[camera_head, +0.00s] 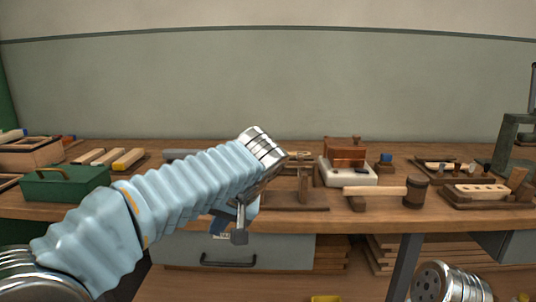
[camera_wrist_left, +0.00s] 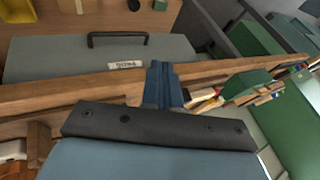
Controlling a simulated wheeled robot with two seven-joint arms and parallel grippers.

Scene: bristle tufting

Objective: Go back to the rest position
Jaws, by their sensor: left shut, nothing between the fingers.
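My left arm comes in from the left in a light blue ribbed sleeve. My left gripper (camera_head: 239,226) hangs below its metal wrist, in front of the bench's front edge. In the left wrist view its blue fingers (camera_wrist_left: 163,80) are together with nothing between them. A metal end piece of my right arm shows at the bottom right of the head view; the right gripper itself does not show.
The wooden workbench (camera_head: 390,217) carries a green box (camera_head: 65,184), a mallet (camera_head: 413,190), a white block (camera_head: 345,175) and a drilled wooden block (camera_head: 482,192). A grey drawer (camera_head: 285,248) sits under the bench top. My left arm hides part of the bench.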

